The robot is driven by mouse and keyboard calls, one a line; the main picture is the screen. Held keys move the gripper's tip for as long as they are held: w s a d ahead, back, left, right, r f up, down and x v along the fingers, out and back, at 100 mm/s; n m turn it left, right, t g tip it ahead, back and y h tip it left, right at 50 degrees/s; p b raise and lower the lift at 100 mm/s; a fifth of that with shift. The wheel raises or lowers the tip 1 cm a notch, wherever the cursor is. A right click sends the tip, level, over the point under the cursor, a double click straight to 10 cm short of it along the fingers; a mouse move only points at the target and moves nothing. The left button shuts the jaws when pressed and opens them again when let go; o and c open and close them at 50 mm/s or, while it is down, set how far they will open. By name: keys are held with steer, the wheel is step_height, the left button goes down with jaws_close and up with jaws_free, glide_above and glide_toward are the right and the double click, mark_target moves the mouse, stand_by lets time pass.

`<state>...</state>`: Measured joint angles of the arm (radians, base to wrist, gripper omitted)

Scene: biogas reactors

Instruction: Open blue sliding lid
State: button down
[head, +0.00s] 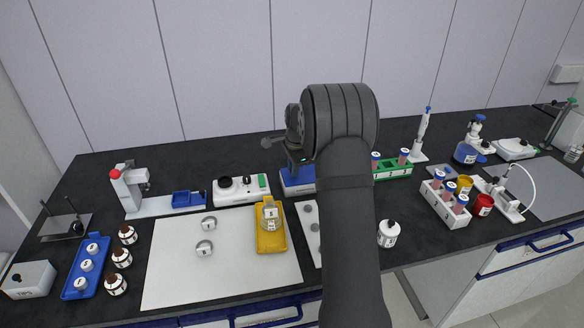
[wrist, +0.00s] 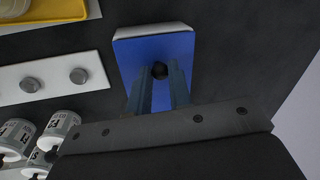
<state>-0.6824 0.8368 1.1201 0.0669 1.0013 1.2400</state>
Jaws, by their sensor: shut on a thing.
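The blue sliding lid (wrist: 128,55) lies on a white box, and a white strip (wrist: 150,30) of the box shows along its top edge in the wrist view. A black round knob (wrist: 160,70) stands on the lid. My gripper (wrist: 160,78) is shut on this knob, one finger on each side. In the head view the blue-topped box (head: 298,181) stands behind the yellow tray, partly hidden by my arm. My gripper (head: 292,160) is above it there, and its fingertips are hard to make out.
A yellow tray (head: 264,246) with a small jar stands in front of the box. A white balance-like device (head: 240,190) is to its left. A white strip with grey knobs (wrist: 45,78) and several white bottles (wrist: 58,128) are near. A green rack (head: 393,169) stands right of my arm.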

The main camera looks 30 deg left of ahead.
steer(key=w+d, duration=0.8)
steer(key=c, duration=1.3)
jaws_free()
steer(key=d+r, duration=0.1)
steer(key=r, duration=0.4)
steer(key=s+r, duration=0.1)
steer(key=r, duration=0.5)
steer(key=s+d+r, duration=0.1)
steer(key=r, duration=0.5)
steer(key=shift+d, duration=0.35)
